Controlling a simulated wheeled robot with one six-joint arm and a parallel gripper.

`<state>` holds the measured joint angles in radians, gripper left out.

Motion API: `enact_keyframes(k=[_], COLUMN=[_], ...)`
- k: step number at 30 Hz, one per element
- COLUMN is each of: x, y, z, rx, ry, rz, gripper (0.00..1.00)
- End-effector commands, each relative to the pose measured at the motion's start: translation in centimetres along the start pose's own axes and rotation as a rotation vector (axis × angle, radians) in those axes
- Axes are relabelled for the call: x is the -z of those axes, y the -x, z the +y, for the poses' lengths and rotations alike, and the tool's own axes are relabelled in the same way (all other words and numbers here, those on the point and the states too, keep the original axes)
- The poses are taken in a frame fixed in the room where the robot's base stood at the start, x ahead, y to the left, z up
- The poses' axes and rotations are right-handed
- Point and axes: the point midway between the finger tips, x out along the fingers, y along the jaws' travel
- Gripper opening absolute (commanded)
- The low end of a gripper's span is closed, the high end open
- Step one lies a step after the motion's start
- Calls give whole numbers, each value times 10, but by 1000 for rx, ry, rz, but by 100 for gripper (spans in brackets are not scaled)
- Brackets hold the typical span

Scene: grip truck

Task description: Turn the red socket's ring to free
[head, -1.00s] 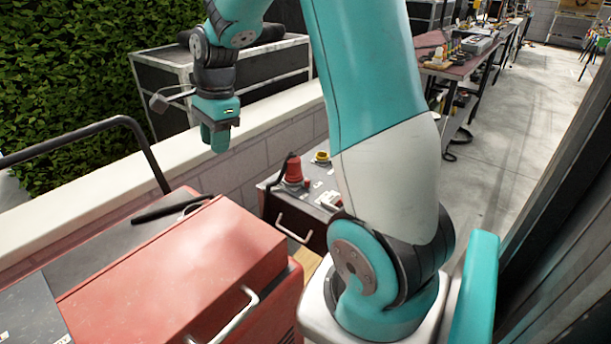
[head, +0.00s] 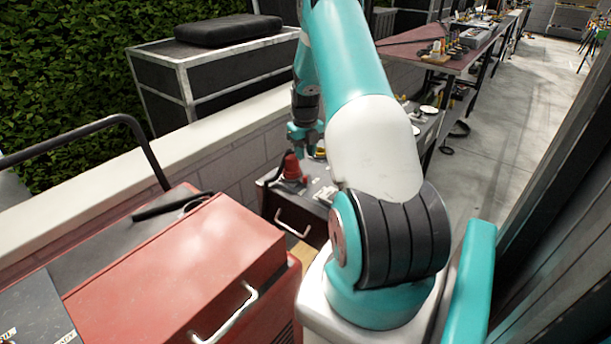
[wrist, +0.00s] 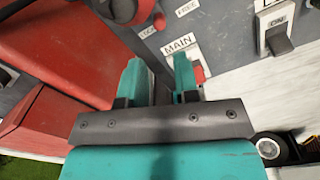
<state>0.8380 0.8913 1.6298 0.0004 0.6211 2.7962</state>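The red socket (head: 292,168) stands up from the top of a dark grey box in the head view. The ring's setting cannot be read. My gripper (wrist: 160,72) is open and empty, its two teal fingers apart over the panel. In the head view my gripper (head: 305,138) is just above and right of the socket, and no contact shows.
In the wrist view a MAIN label (wrist: 178,43) and a small red part (wrist: 199,75) lie by the right finger, and an ON switch (wrist: 277,40) is at the right. A red chest (head: 180,255) stands left of the box. A low wall (head: 200,135) runs behind.

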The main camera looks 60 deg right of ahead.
Motion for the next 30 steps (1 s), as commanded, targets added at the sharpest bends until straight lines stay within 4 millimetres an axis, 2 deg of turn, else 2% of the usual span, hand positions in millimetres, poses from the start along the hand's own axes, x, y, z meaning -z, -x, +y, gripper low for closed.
enact_keyframes(k=[1, 6, 12, 18, 26, 30], x=[1, 0, 0, 0, 0, 0], y=[-14, -50, -81, -92, -93, -93], z=[1, 1, 1, 0, 0, 0], rx=[-2, -1, -1, 0, 0, 0], ry=[1, 2, 2, 2, 2, 2], rz=[5, 3, 1, 0, -1, -1], gripper=[29, 29, 29, 29, 29, 0])
